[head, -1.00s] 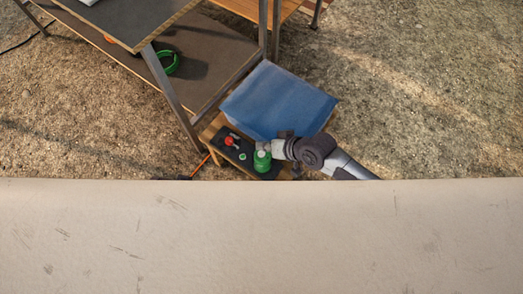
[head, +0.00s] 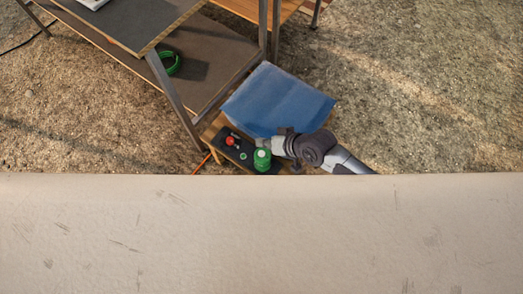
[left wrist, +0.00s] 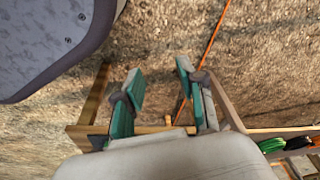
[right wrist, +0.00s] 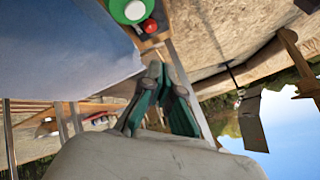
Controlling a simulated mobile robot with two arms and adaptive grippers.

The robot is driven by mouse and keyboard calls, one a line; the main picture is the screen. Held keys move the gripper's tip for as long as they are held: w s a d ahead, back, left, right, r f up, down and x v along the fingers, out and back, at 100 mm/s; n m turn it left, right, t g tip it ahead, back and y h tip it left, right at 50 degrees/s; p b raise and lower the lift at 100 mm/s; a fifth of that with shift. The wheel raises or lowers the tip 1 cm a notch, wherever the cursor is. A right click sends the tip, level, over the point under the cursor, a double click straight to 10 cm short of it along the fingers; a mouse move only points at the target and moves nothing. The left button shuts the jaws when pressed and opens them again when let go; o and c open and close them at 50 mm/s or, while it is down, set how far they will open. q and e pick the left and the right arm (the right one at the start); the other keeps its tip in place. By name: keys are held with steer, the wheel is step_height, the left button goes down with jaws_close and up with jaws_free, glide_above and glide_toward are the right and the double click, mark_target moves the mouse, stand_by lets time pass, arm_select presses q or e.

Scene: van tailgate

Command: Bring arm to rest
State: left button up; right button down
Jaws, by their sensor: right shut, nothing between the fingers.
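My right arm comes in from the lower right in the head view, and its gripper (head: 264,144) is beside a green round-topped container (head: 262,160). In the right wrist view the right gripper (right wrist: 157,72) has its teal fingers together with nothing between them. The green container (right wrist: 128,8) shows there at the top edge, apart from the fingertips. My left gripper shows only in the left wrist view (left wrist: 159,76), with its two teal fingers well apart and nothing between them. My left arm is not in the head view.
A blue panel (head: 275,101) lies close to my right gripper. A dark tray (head: 233,148) with a red knob (head: 230,141) is beside the green container. A shelved metal-legged bench (head: 213,58) holds a green ring (head: 171,64). A pale surface (head: 260,235) fills the foreground.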

arm_select(q)
steer(key=shift+s+f, duration=0.4)
steer(key=shift+f, duration=0.2)
arm_select(e)
steer(key=shift+r, duration=0.2)
steer(key=s+d+f+g+h, duration=0.2)
steer(key=s+d+f+h, duration=0.6)
steer(key=s+d+f, duration=1)
arm_select(q)
steer(key=s+a+r+g+p, duration=0.1)
steer(key=s+a+p, duration=0.2)
steer(key=s+p, duration=1.2)
steer(key=shift+s+r+p, duration=0.25)
steer(key=shift+s+p, duration=0.05)
steer(key=shift+s, duration=0.05)
arm_select(e)
steer(key=s+d+r, duration=0.1)
steer(key=s+d, duration=0.1)
steer(key=s, duration=0.5)
steer(key=s+d+r+g, duration=0.1)
steer(key=s+d, duration=0.2)
steer(key=s, duration=0.5)
steer(key=shift+s+r+m+g, duration=0.15)
steer(key=shift+r+m+g, duration=0.1)
steer(key=shift+m+g, duration=0.05)
